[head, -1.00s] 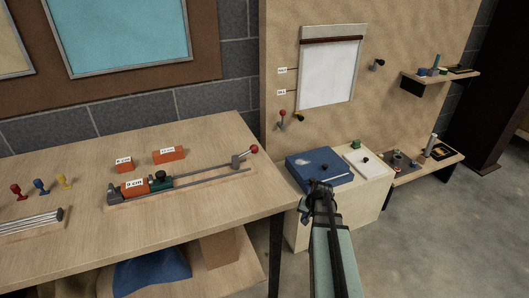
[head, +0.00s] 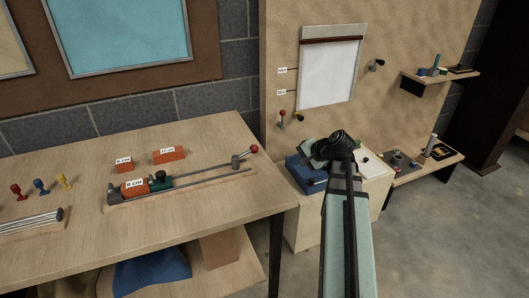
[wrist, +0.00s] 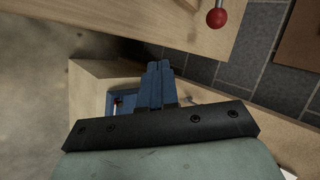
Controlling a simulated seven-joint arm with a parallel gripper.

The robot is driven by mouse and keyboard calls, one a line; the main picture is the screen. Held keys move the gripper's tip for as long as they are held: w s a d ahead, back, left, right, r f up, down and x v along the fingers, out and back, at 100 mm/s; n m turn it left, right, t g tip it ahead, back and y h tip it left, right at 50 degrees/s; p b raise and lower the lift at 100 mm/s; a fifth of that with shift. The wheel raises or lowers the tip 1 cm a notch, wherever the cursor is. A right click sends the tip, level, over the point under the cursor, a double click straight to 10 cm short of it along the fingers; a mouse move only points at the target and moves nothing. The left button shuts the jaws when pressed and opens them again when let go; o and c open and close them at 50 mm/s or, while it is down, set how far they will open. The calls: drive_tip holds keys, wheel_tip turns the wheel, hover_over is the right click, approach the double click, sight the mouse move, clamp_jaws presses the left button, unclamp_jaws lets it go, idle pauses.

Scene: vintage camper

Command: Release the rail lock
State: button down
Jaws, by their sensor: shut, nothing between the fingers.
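On the workbench, a twin-rod rail (head: 205,177) on a wooden base carries a dark green slider (head: 160,182) and an orange block labelled in cm (head: 135,188) near its left end. At its right end, a lever with a red knob (head: 254,149) leans up to the right from a grey block (head: 236,161). The red knob also shows at the top of the wrist view (wrist: 217,18), ahead and to the right of the fingers. My gripper (wrist: 159,66) is shut and empty, apart from the knob. In the head view it is right of the bench, above the blue box, its fingers hard to make out.
The blue box (head: 304,180) stands on a low wooden cabinet (head: 300,222), partly hidden by my arm. Another red-knobbed lever (head: 282,114) is on the wall panel. Two orange blocks (head: 124,164) (head: 168,155) lie behind the rail. The bench's front right is clear.

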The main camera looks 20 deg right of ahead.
drive_tip(key=shift+t+y, duration=0.3)
drive_tip(key=shift+y, duration=0.1)
drive_tip(key=r, duration=0.1)
drive_tip(key=a+r, duration=0.1)
drive_tip(key=r, duration=0.2)
drive_tip(key=shift+s+a+r, duration=0.2)
drive_tip(key=shift+a, duration=0.1)
drive_tip(key=x, duration=0.9)
drive_tip(key=shift+w+a+f, duration=0.15)
drive_tip(key=shift+w, duration=0.2)
drive_tip(key=shift+w+a, duration=0.55)
drive_tip(key=shift+w, duration=0.4)
drive_tip(key=shift+w+a+r, duration=0.25)
drive_tip(key=shift+w+a, duration=0.3)
drive_tip(key=shift+w, duration=0.25)
drive_tip(key=shift+w, duration=0.1)
